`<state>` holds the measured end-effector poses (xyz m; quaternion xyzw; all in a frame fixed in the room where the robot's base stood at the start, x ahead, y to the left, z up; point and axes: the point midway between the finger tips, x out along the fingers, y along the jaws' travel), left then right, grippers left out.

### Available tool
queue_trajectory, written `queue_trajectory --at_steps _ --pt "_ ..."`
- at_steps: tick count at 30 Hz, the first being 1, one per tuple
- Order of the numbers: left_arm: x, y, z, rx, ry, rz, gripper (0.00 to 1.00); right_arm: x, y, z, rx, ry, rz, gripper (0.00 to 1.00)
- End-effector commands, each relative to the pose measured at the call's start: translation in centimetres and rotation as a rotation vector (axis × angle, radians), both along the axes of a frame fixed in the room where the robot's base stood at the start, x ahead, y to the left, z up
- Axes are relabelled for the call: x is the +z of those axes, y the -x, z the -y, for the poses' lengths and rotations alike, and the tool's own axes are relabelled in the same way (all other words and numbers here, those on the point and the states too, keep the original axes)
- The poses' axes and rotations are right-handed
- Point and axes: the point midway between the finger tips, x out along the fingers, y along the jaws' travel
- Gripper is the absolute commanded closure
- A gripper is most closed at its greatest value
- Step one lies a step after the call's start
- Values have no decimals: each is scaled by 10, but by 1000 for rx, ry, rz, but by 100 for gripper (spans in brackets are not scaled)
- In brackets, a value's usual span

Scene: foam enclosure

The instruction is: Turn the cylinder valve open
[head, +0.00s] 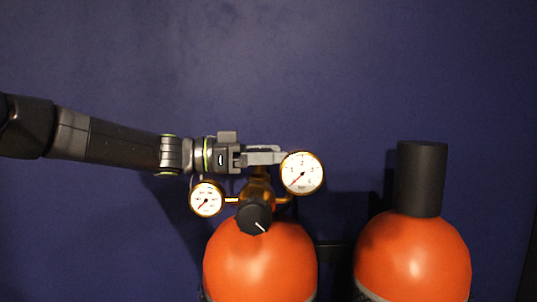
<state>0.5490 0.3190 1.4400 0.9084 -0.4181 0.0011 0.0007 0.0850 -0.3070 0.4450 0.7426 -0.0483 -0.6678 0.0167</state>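The orange cylinder (260,262) stands at the lower middle of the head view. On top is a brass valve body (258,188) with a black round knob (254,217) facing me. The knob has a white line pointing to the lower right. A small gauge (206,199) sits to the left and a larger gauge (302,173) to the upper right. My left gripper (281,157) reaches in from the left, level, just above the valve body and beside the larger gauge. Its finger gap is not clear, and contact cannot be told. My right gripper is out of view.
A second orange cylinder (412,258) with a tall black cap (421,178) stands to the right, with a gap between the two. A plain dark blue wall (400,70) is behind. The space above the gripper is clear.

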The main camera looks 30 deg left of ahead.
Motion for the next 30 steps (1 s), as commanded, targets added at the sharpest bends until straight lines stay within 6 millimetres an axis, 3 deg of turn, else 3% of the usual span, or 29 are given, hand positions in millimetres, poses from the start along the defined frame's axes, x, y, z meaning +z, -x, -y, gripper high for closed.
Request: queue_trajectory --at_steps 1,10,30 --pt "0 0 0 0 0 0 36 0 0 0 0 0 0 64" --pt "0 0 0 0 0 0 74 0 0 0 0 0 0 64" --pt "0 -3 -3 252 1 2 74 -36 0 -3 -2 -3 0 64"
